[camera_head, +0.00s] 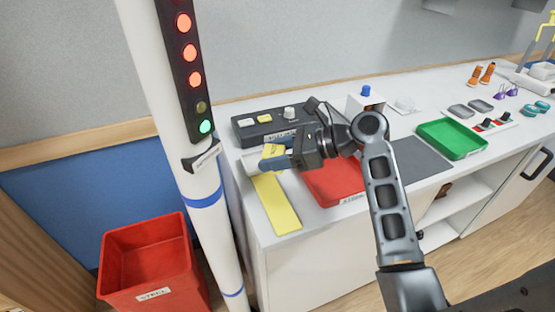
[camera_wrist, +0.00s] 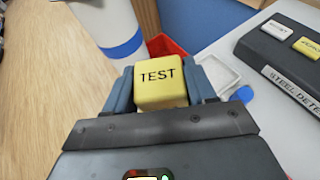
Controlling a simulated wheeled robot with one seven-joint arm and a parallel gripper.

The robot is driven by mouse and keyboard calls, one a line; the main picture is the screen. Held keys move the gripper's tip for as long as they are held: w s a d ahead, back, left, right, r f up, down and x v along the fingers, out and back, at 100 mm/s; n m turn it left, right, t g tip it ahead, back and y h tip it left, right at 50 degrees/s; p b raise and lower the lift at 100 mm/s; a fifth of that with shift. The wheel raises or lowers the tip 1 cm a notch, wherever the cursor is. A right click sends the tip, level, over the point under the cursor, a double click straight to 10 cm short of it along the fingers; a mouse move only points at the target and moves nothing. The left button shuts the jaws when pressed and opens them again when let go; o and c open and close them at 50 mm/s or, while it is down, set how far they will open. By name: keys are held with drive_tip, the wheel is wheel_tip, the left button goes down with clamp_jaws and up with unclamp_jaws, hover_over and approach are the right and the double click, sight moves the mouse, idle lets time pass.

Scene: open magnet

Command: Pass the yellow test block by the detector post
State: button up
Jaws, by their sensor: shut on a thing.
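The yellow test block (camera_wrist: 163,84), marked TEST, is held between the two fingers of my gripper (camera_wrist: 164,90) in the wrist view. In the head view the block (camera_head: 272,151) shows at the tip of my gripper (camera_head: 275,158), above the left end of the counter. The white detector post (camera_head: 205,185) stands left of the gripper and apart from it. Its light column (camera_head: 190,60) shows several lit red lamps and a green lamp at the bottom. The post's lower part with a blue band also shows in the wrist view (camera_wrist: 108,22).
A grey control box labelled STEEL DETECTOR (camera_head: 262,128) sits behind the gripper. A yellow strip (camera_head: 278,208) and a red tray (camera_head: 335,185) lie on the counter. A green tray (camera_head: 452,138) is further right. A red STEEL bin (camera_head: 150,262) stands on the floor left of the post.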

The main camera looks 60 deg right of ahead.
drive_tip(key=w+d+b, duration=0.5)
drive_tip(key=w+b, duration=0.1)
drive_tip(key=w, duration=0.2)
drive_tip(key=shift+w+d, duration=0.15)
drive_tip(key=shift+d, duration=0.15)
idle(0.5)
